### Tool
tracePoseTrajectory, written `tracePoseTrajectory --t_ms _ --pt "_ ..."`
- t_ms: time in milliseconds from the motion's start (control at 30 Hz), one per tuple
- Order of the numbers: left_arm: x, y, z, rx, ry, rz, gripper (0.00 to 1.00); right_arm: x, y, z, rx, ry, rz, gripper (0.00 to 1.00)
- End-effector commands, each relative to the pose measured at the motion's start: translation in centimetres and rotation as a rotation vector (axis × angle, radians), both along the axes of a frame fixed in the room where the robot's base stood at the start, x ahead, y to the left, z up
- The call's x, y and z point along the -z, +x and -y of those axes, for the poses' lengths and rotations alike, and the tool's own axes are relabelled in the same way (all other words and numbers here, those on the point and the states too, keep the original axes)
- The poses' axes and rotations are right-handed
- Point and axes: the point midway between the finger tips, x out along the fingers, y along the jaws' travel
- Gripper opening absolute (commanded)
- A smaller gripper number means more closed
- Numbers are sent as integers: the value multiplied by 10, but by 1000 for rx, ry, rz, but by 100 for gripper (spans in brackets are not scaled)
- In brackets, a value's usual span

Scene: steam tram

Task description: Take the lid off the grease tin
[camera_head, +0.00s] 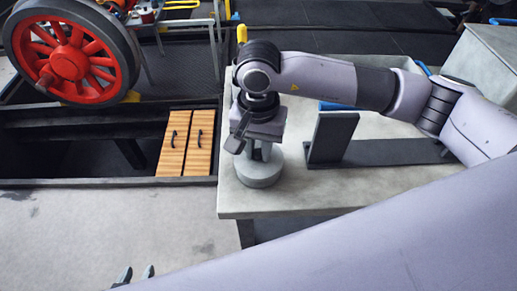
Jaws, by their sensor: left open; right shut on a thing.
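The grease tin (260,174) is a short grey cylinder standing upright near the left end of the bench top. My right gripper (258,150) points down directly over it, shut on a part at its top that seems to be the lid. The fingers and wrist hide most of that part. I cannot tell whether the lid rests on the tin or is raised. My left gripper (135,274) is at the bottom edge, over the floor and well away from the tin; its two fingertips are apart and empty.
The pale bench (290,203) carries a black angled stand (331,138) right of the tin. A dark pit with two wooden covers (187,145) lies left of it. A red spoked wheel (72,62) stands at upper left. A grey cabinet (492,55) is at upper right.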

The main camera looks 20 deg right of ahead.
Motion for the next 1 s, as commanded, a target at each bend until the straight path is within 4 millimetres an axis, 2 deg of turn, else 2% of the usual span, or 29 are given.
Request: tracePoseTrajectory --t_ms 167,267,500,700,800,1000 --pt "2 0 0 0 0 0 43 -24 1 0 0 3 7 0" --pt "4 0 0 0 0 0 43 -46 2 -1 -1 4 9 0" --pt "9 0 0 0 0 0 43 -118 1 -1 -1 3 10 0" --pt "11 0 0 0 0 0 43 -169 1 -1 -1 2 8 0" --pt "9 0 0 0 0 0 43 -183 1 0 0 1 5 0" --pt "8 0 0 0 0 0 43 -195 0 0 0 0 4 0"
